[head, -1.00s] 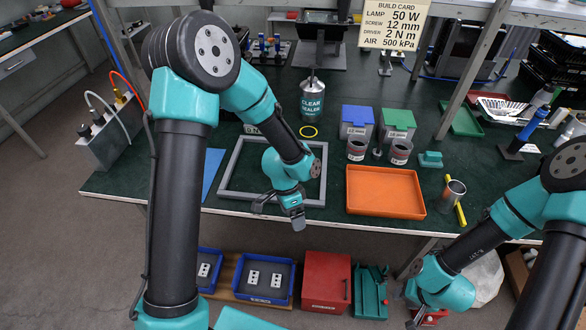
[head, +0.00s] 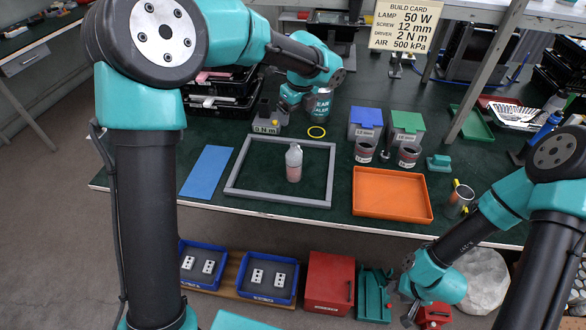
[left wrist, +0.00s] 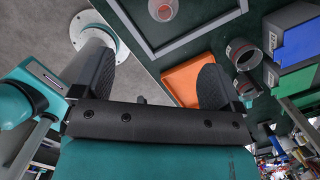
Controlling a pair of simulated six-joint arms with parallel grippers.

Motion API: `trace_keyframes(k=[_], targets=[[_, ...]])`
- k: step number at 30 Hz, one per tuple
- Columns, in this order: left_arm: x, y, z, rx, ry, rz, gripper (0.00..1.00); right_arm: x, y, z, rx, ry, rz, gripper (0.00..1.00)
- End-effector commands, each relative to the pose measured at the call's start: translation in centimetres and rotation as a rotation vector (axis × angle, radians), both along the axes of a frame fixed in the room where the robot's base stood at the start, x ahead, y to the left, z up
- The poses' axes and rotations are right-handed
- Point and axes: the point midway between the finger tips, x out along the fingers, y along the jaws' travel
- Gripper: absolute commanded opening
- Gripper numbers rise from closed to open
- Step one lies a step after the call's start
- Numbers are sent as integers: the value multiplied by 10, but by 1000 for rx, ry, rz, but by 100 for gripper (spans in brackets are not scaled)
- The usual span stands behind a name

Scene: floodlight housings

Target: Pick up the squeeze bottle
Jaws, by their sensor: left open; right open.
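A small pale bottle with a reddish lower part (head: 293,165), the likely squeeze bottle, stands upright inside the grey frame on the green table. Its pink round shape also shows at the top of the left wrist view (left wrist: 163,9). My left gripper (head: 294,110) is behind and above it, apart from it, close to the clear sealer container (head: 321,106), which it partly hides. In the left wrist view its two dark fingers (left wrist: 158,65) are spread with nothing held. My right gripper (head: 408,312) is low at the front right, below the table edge, partly visible and far from the bottle.
The grey frame (head: 230,179) surrounds the bottle. An orange tray (head: 391,195) lies to its right, a blue sheet (head: 208,171) to its left. Dark cans (head: 364,152) and blue and green bins (head: 366,122) stand behind the tray.

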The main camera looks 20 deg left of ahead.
Motion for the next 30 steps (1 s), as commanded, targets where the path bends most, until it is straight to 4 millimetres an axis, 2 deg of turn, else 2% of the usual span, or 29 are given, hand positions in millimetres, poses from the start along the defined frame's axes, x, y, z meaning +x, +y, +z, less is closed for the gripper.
trace_keyframes(k=[5,21,25,30], targets=[[1,2,-12,-1,3,2,91,0,0,0,0,0,0,43],[8,12,-101,-1,5,3,91,0,0,0,0,0,0,43],[10,14,-116,-1,2,3,91,0,0,0,0,0,0,43],[11,15,-122,-2,1,3,91,0,0,0,0,0,0,43]])
